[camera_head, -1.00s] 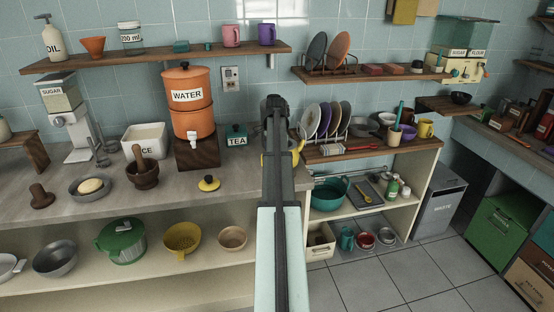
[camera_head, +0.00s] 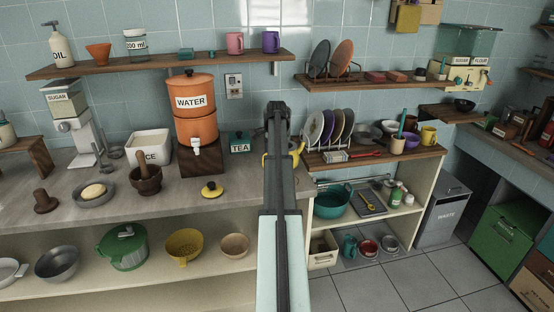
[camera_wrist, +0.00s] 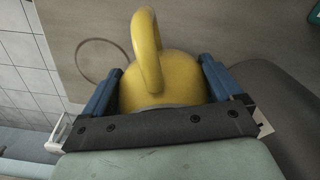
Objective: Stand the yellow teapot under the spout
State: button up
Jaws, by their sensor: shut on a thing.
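The yellow teapot (camera_wrist: 170,82) is between the two blue fingers of my gripper (camera_wrist: 160,88) in the wrist view, its arched handle rising toward the camera. In the head view my arm hides most of the teapot; a bit of yellow (camera_head: 297,149) shows to its right. I cannot tell whether its base touches the counter. The orange water dispenser (camera_head: 194,102) stands on a dark wooden block, left of the teapot, with a small white spout (camera_head: 196,147) at its lower front. The space below the spout looks empty.
A teal TEA box (camera_head: 240,144) stands between dispenser and arm. A mortar (camera_head: 147,180) stands left. A plate rack (camera_head: 330,135) is right. Bare counter (camera_head: 232,180) lies between lid and arm.

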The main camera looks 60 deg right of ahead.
jog(key=shift+f, duration=0.55)
dwell(0.4)
jog(key=o, duration=1.1)
jog(key=shift+c, duration=0.2)
notch_tip(320, 180, up, 14)
jog(key=shift+f, duration=0.1)
jog(key=shift+a, duration=0.15)
